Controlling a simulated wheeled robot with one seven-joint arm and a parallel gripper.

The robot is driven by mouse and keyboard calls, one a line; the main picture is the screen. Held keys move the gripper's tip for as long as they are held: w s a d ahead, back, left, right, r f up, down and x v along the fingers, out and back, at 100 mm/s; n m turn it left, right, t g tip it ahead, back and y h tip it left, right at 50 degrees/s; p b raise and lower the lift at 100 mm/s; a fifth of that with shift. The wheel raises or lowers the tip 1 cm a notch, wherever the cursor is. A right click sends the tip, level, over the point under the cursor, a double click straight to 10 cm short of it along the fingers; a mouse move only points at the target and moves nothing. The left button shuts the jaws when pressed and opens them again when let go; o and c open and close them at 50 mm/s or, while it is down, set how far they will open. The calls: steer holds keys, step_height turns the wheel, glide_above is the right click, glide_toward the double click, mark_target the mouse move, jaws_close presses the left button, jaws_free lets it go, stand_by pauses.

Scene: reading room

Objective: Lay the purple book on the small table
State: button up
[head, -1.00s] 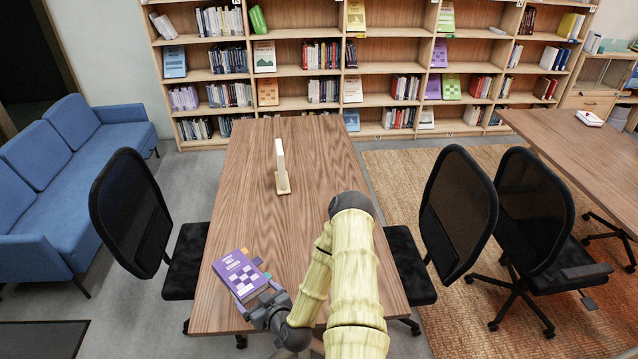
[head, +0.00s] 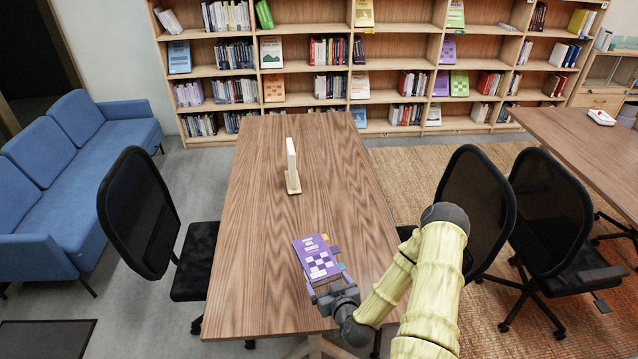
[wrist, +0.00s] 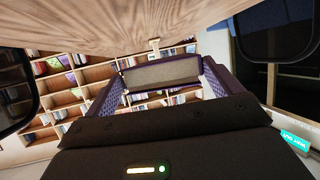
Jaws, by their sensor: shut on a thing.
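The purple book (head: 318,258), with white lettering and a checkered pattern, is held by its near edge in my gripper (head: 332,290). It is over the near part of the wooden table (head: 262,270) in the middle, cover facing the head camera. I cannot tell whether it touches the tabletop. In the wrist view my gripper (wrist: 160,80) is seen close up, and the wooden tabletop (wrist: 150,25) fills the top of that tilted picture.
A cream upright stand (head: 292,168) is on the table farther back. Black chairs (head: 140,215) flank it. A second wooden table (head: 590,150) is at right, a blue sofa (head: 75,165) at left, bookshelves (head: 390,50) behind.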

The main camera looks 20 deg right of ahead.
steer(key=shift+d, duration=0.15)
steer(key=shift+w+d+b, duration=0.3)
steer(key=shift+d+b, duration=0.1)
steer(key=shift+b, duration=0.05)
steer(key=w+d+r+n+y+b, duration=0.1)
steer(key=d+r+n+y+b, duration=0.15)
steer(key=d+b, duration=0.85)
steer(key=s+d+f+n+g+y+b, duration=0.1)
steer(key=s+d+f+n+y+b, duration=0.2)
steer(key=s+d+b, duration=0.6)
steer(key=shift+d+y+b, duration=0.2)
steer(key=shift+y+b, duration=0.15)
steer(key=shift+b, duration=0.8)
steer(key=shift+s+a, duration=0.1)
